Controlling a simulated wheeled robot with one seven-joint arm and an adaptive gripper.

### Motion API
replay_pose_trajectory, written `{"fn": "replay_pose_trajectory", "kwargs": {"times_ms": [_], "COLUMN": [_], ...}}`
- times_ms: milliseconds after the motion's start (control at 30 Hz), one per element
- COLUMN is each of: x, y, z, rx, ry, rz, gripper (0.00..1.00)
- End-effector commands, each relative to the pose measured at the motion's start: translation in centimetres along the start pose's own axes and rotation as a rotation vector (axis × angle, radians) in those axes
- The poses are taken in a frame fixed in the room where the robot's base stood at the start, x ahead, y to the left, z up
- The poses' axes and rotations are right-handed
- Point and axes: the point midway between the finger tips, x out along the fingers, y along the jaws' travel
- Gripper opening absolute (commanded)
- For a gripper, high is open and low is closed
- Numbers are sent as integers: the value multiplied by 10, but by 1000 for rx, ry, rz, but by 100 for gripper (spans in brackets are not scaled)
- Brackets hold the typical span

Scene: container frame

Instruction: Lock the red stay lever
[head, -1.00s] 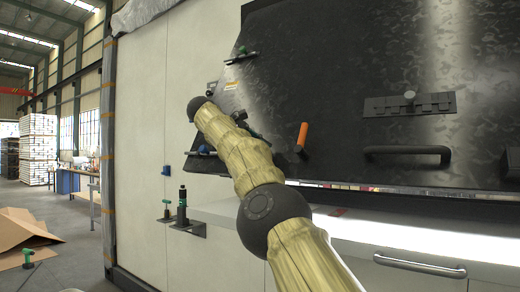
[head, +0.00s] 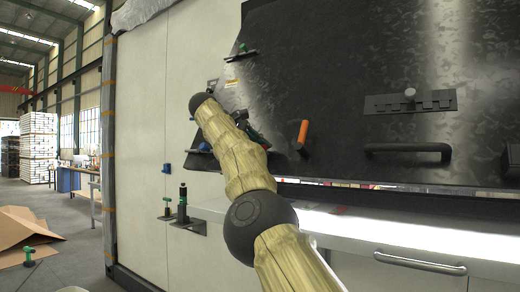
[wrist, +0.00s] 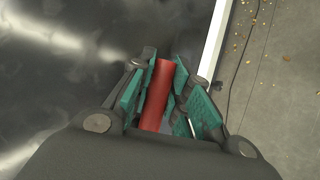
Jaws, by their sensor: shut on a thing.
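The red stay lever (wrist: 167,85) shows in the wrist view as a red cylindrical grip. It lies between the green pads of my gripper (wrist: 168,98), which is shut on it. The lever's mount and lower end are hidden by my fingers and the gripper body, so I cannot tell whether it is locked. In the head view my gripper (head: 254,136) is partly behind my arm, against the dark panel (head: 340,60). The red grip is not clearly visible there.
An orange handle (head: 303,132) stands on the panel just right of my gripper. Further right are a slotted latch plate (head: 410,103) and a black bar handle (head: 408,150). A white ledge (head: 370,232) runs below.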

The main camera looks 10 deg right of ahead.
Motion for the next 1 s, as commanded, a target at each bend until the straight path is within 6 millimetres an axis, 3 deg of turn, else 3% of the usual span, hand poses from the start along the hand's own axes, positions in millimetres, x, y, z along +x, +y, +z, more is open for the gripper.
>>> {"fn": "replay_pose_trajectory", "kwargs": {"times_ms": [467,500,600,1000], "x": [1,1,1,0], "y": [-2,-2,-2,-1], "z": [-1,-1,-1,0], "rx": [4,4,4,4], "ry": [0,-1,-1,0], "rz": [-6,-6,-5,-3], "gripper": [0,22,40,41]}}
